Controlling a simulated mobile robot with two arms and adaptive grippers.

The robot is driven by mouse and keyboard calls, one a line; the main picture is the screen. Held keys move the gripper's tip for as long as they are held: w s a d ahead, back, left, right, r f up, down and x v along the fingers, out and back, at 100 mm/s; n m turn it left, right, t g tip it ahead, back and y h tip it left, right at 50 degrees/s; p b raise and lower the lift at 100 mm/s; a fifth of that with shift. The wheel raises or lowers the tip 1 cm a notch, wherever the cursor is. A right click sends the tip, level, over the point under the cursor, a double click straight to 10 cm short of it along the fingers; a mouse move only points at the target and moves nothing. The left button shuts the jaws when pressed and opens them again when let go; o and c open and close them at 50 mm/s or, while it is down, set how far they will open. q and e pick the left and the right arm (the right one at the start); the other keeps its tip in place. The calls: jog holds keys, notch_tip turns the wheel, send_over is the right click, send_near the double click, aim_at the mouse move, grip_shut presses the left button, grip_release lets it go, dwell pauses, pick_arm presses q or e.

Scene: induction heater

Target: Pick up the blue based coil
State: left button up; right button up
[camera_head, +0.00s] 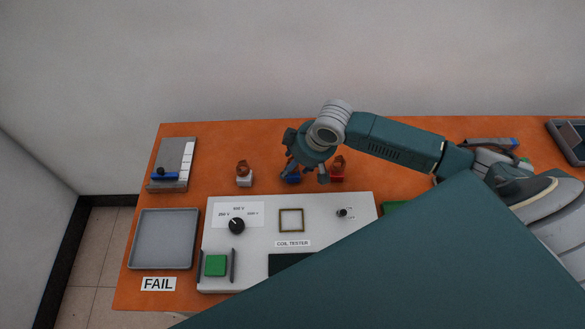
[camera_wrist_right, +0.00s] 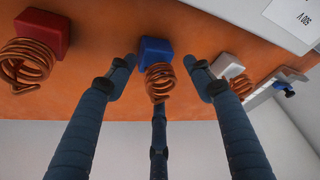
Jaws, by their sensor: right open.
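The blue based coil has a blue block base (camera_head: 291,179) on the orange table behind the coil tester, partly hidden by my right gripper in the head view. In the right wrist view its blue base (camera_wrist_right: 156,49) and copper winding (camera_wrist_right: 159,82) lie between the spread fingers. My right gripper (camera_head: 304,173) is over this coil. In the right wrist view the gripper (camera_wrist_right: 158,66) is open, with a finger at each side of the coil and a third finger below the winding in the picture. No finger clearly touches it. My left gripper is not in view.
A white based coil (camera_head: 244,180) stands to the left and a red based coil (camera_head: 338,178) close to the right. The coil tester (camera_head: 330,215) lies in front. A grey tray (camera_head: 163,240) by the FAIL label (camera_head: 158,284) is at the left. My arm hides the lower right.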

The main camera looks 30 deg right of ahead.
jog(key=c, duration=1.2)
jog(key=shift+c, duration=0.2)
jog(key=shift+r, duration=0.15)
